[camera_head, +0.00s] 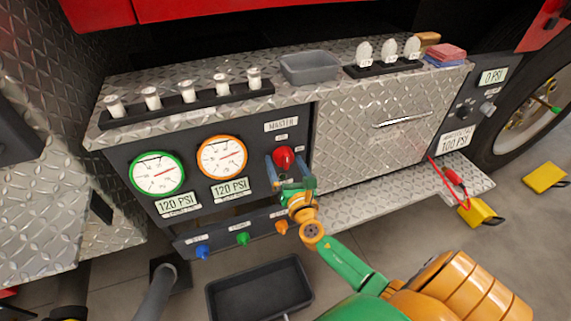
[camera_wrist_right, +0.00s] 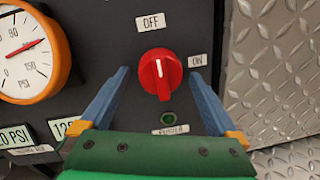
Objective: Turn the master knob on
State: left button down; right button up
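The red master knob (camera_head: 284,157) sits on the dark panel under the MASTER label (camera_head: 281,126). In the right wrist view the knob (camera_wrist_right: 160,75) shows whole, its white mark pointing up toward the OFF label (camera_wrist_right: 151,22). The ON label (camera_wrist_right: 197,61) is at its upper right. My right gripper (camera_head: 291,176) is in front of the knob with its blue fingers apart. In the wrist view the gripper (camera_wrist_right: 159,74) has one finger on each side of the knob, with a visible gap to both. My left gripper is not in view.
A green-rimmed gauge (camera_head: 157,173) and an orange-rimmed gauge (camera_head: 222,157) are left of the knob. A small dark green light (camera_wrist_right: 168,118) is below it. A diamond-plate drawer (camera_head: 370,140) is to the right. A black tray (camera_head: 259,290) lies on the floor.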

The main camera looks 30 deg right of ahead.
jog(key=c, duration=1.3)
jog(key=shift+m, duration=0.4)
jog(key=m, duration=0.4)
jog(key=shift+a+b, duration=0.1)
jog(key=shift+b, duration=0.25)
jog(key=m, duration=0.4)
jog(key=shift+r+g+y, duration=0.15)
jog(key=shift+g+y, duration=0.15)
jog(key=m, duration=0.4)
jog(key=shift+r+y, duration=0.1)
jog(key=shift+y, duration=0.2)
jog(key=shift+m+p, duration=0.45)
jog(key=shift+m, duration=1.55)
jog(key=shift+y, duration=0.3)
